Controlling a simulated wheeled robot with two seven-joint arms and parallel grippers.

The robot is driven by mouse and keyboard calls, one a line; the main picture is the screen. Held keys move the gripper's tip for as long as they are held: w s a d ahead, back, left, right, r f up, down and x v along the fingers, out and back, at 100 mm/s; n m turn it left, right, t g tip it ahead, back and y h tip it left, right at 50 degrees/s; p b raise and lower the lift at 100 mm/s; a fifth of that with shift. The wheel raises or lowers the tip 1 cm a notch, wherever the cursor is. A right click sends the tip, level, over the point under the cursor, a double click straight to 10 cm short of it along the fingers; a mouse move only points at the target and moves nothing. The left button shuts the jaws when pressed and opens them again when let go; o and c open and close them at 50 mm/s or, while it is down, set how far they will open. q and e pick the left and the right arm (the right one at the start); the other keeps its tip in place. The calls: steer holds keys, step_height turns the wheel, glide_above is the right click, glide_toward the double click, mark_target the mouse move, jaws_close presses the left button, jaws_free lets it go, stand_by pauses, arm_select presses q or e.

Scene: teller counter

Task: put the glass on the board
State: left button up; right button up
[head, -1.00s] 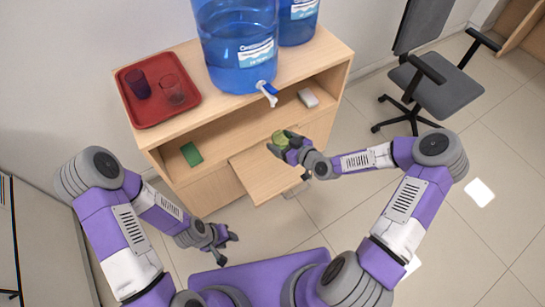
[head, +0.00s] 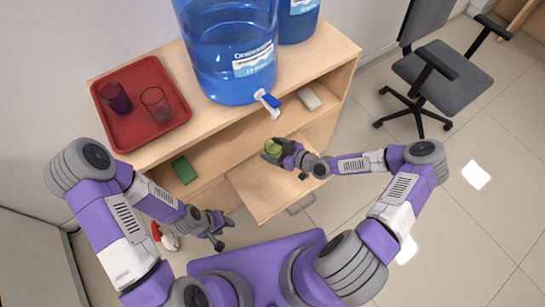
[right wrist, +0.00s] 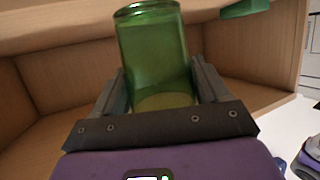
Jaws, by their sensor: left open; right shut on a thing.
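A green see-through glass (head: 273,147) is held in my right gripper (head: 282,155), with the fingers shut on its two sides. In the right wrist view the glass (right wrist: 155,60) stands up between the fingers. In the head view it is over the far part of the light wooden pull-out board (head: 262,195); I cannot tell how high above it. The gripper and forearm hide part of the board. My left gripper (head: 222,230) is open and empty, low in front of the cabinet, to the left of the board.
On the cabinet top (head: 160,150) stand a red tray (head: 150,130) with a purple glass (head: 115,98) and a clear glass (head: 155,104), and blue water bottles (head: 228,50). A green block (head: 184,170) and white block (head: 309,98) lie inside. A red-and-white thing (head: 165,238) is near the floor.

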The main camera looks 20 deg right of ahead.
step_height(320, 180, down, 6)
steer(key=shift+f+b, duration=0.1)
steer(key=shift+b, duration=1.05)
steer(key=o, duration=1.2)
steer(key=shift+f, duration=0.1)
steer(key=shift+c, duration=0.2)
steer(key=p+v, duration=0.1)
steer(key=v, duration=1.1)
steer(key=shift+r+p, duration=0.2)
steer(key=shift+p, duration=0.2)
